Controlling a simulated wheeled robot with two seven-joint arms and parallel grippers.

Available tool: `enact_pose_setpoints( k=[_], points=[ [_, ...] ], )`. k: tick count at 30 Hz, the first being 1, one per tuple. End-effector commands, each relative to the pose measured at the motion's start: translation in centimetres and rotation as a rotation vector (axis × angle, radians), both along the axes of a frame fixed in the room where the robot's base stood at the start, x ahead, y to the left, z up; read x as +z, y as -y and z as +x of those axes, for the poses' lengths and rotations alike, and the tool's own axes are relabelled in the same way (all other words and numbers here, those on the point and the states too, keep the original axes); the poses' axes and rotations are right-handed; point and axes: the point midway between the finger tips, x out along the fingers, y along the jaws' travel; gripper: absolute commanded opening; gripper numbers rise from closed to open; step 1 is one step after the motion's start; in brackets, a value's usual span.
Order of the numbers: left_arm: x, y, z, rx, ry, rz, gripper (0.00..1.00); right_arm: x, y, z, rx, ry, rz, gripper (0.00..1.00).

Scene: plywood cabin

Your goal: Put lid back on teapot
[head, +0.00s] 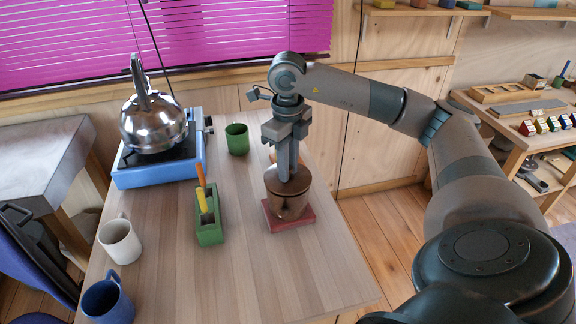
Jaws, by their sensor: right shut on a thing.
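A brown metallic teapot (288,207) stands upright on a dark red square trivet (307,219) near the right edge of the wooden table. A brown lid (283,186) is at its top, under my right gripper (287,172). My right gripper points down over the teapot and is shut on the lid. The fingers hide the lid's knob. I cannot tell whether the lid is seated in the opening or slightly above it. My left gripper is not in view.
A green cup (237,139) stands behind left of the teapot. A green holder (209,228) with upright tools is to its left. A silver kettle (152,126) sits on a blue stove (160,174). White (120,241) and blue (108,300) mugs stand front left. The front right table is clear.

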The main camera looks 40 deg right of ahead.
Motion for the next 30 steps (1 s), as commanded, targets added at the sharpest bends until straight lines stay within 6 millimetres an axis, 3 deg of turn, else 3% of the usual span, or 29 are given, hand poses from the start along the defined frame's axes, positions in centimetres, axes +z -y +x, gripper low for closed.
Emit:
enact_pose_setpoints(
  k=[30],
  points=[
    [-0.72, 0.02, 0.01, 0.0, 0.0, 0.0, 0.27, -0.4, 0.0, 0.01, 0.0, 0.0, 0.0, 0.02]
  ],
)
